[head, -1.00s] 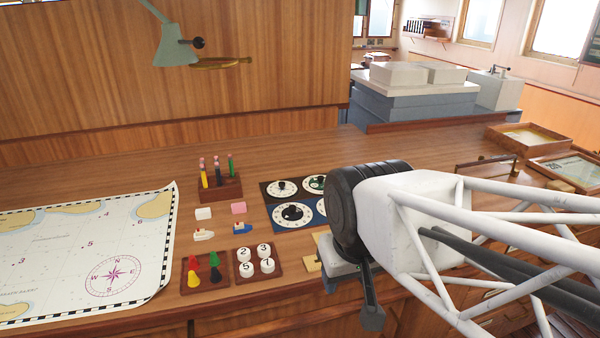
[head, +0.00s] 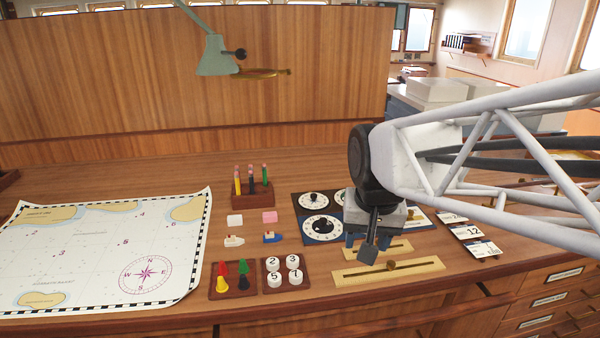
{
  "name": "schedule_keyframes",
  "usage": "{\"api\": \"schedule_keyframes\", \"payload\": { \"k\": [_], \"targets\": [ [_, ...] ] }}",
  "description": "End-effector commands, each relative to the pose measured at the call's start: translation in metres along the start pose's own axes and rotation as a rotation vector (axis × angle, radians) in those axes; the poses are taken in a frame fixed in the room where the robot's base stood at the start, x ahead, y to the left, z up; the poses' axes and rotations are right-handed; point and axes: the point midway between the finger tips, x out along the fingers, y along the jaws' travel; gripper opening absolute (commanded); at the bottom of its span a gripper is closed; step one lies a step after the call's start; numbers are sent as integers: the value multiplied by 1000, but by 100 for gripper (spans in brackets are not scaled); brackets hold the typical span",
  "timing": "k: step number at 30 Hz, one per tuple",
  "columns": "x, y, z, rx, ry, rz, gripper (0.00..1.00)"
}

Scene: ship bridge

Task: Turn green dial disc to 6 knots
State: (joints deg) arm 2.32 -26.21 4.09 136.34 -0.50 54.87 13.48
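A group of round white dials with dark knobs lies on dark and blue square plates, right of the counter's middle. The upper left dial (head: 313,199) and the lower left dial (head: 322,229) show most of their faces, with black knobs. The left edge of another dial (head: 339,197) shows in the upper row beside my arm; the rest of it is hidden, and I cannot make out its green disc now. Dial markings are too small to read.
Brass slider plates (head: 388,271) lie in front of my gripper. Number cards (head: 467,231) lie to the right. A pen block (head: 252,196), a peg tray (head: 233,283), a number-disc tray (head: 282,276) and a chart (head: 100,255) are to the left. A lamp (head: 215,55) hangs behind.

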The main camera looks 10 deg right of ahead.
Motion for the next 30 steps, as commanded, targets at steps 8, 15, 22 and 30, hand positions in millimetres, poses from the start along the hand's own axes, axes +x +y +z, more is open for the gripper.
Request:
{"api": "schedule_keyframes", "payload": {
  "k": [8, 15, 22, 30],
  "targets": [
    [2, -6, -65, 152, -25, 10, 51],
    [9, -9, -121, 286, -45, 22, 51],
    [22, -10, -174, 412, -64, 34, 51],
    [44, -9, -235, 561, -83, 51, 51]
  ]
}}
